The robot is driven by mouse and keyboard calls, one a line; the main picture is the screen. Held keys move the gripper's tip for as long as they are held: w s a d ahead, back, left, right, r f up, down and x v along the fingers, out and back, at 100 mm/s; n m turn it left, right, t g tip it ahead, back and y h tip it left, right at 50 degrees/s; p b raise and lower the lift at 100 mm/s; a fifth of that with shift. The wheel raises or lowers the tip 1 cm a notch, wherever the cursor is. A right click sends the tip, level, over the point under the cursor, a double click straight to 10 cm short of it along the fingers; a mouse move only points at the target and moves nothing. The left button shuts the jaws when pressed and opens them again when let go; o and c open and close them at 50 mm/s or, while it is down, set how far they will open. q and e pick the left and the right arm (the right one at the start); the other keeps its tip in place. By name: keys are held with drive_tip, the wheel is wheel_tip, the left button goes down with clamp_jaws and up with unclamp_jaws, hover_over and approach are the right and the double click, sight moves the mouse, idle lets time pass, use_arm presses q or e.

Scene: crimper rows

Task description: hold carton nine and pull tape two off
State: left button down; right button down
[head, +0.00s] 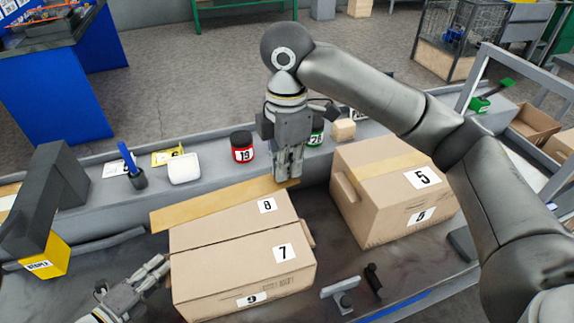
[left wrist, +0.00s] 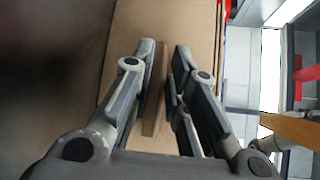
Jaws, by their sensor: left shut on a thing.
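Carton nine (head: 215,284), a brown box with labels 9, 7 and what looks like 8, stands at the front middle. The seam across its top is bare. My left gripper (head: 160,268) is at its left side; in the left wrist view its fingers close on a thin brown tab (left wrist: 153,105) of the carton. A long tan tape strip (head: 212,205) stretches over the carton's back edge and past its left corner; I see no number on it. My right gripper (head: 289,176) points down at the strip's right end, its fingers close together around it.
Another carton (head: 372,205) labelled 5 stands to the right, tape on its top. A small grey stand (head: 343,294) is at the front right.

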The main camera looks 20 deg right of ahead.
use_arm(q)
drive_tip(key=c, duration=1.3)
unclamp_jaws()
drive_tip(key=shift+a+f, duration=0.1)
drive_tip(key=v, duration=1.2)
